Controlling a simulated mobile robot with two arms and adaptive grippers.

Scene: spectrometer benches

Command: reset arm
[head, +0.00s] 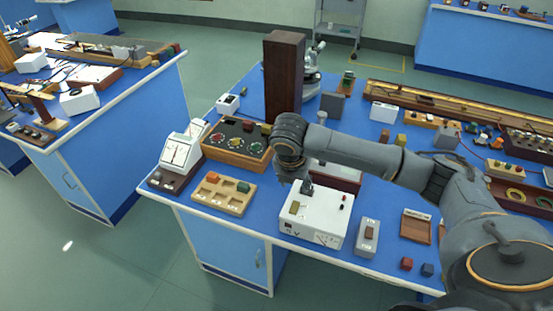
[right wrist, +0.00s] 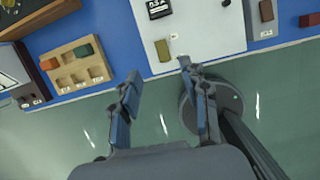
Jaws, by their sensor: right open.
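My right arm reaches in from the right in the head view, over the blue bench. Its gripper (head: 287,172) points down near the white instrument box (head: 325,235) and is partly hidden by the wrist. In the right wrist view the right gripper (right wrist: 160,76) has its two fingers apart with nothing between them. The white box (right wrist: 205,30) lies beyond the fingertips there, with the bench's front edge and the floor below. My left gripper is not in view.
A tall brown block (head: 284,72) and a microscope (head: 312,65) stand behind. A white switch box (head: 367,238) and a brown tray (head: 416,229) lie to the right. Floor separates the benches.

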